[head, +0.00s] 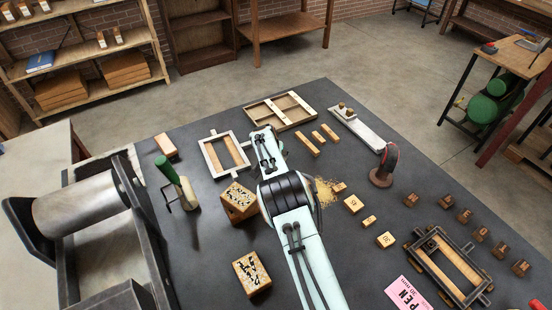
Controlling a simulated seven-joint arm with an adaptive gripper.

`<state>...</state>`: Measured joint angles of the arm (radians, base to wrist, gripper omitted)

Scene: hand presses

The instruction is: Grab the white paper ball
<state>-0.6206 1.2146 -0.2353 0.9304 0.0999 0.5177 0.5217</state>
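I cannot make out a white paper ball anywhere in the head view. My pale arm reaches from the bottom edge over the middle of the dark table (340,262), and its links cover part of the tabletop. My gripper cannot be made out, so I cannot see whether it is open or holds anything.
A roller press (80,205) stands at the left. Small blocks, a metal frame (447,265) and a pink card (405,296) lie right.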

